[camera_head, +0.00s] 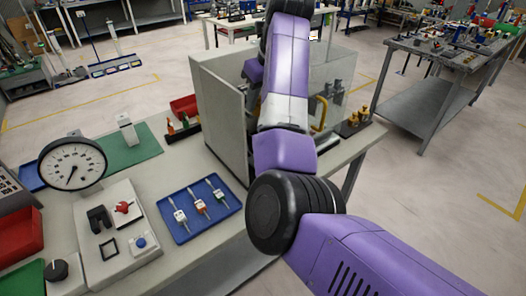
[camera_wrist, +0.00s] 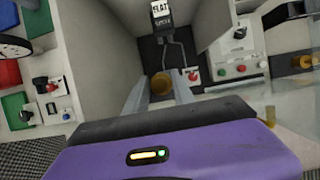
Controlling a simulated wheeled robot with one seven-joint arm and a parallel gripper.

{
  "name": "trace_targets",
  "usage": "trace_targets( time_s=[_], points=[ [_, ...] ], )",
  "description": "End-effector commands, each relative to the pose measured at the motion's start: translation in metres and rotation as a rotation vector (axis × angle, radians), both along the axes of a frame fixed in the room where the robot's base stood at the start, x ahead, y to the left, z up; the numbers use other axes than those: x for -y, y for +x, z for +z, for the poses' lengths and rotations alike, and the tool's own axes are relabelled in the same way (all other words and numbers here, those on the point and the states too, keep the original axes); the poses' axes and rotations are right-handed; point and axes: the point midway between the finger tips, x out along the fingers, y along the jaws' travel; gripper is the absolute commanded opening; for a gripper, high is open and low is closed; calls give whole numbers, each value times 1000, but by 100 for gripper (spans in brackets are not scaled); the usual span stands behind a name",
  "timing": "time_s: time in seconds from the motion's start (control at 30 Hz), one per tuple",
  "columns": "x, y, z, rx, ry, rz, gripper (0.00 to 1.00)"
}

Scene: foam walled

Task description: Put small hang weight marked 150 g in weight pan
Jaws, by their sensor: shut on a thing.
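My gripper (camera_wrist: 160,78) shows in the wrist view, with its two grey fingers closed on a round brass weight (camera_wrist: 161,87). The weight's marking cannot be read. Gripper and weight are over the inside of a grey walled enclosure, in front of a dark panel. A small box with a lit display (camera_wrist: 162,12) is at the top, with thin bent rods below it. I cannot make out the weight pan; the gripper and weight may cover it. In the head view my arm hides the gripper behind the enclosure (camera_head: 222,115).
Brass weights (camera_head: 355,122) stand on the bench's right end; one (camera_wrist: 304,62) shows in the wrist view. A blue tray (camera_head: 180,228) with several small tools, a dial gauge (camera_head: 72,163) and a red bin (camera_head: 20,235) are left. The enclosure walls stand close to my arm.

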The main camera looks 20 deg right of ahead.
Motion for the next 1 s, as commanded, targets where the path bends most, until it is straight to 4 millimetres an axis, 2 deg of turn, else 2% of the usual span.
trace_targets(
  time_s=[0.1,0.4,0.53,0.83,1.0],
  points=[
    [1,-1,-31,-5,-1,-1,0],
    [1,-1,-102,-3,0,-2,0],
    [1,-1,-122,0,0,-3,0],
    [1,-1,-144,0,0,-3,0],
    [1,-1,-169,-1,0,-3,0]
  ],
)
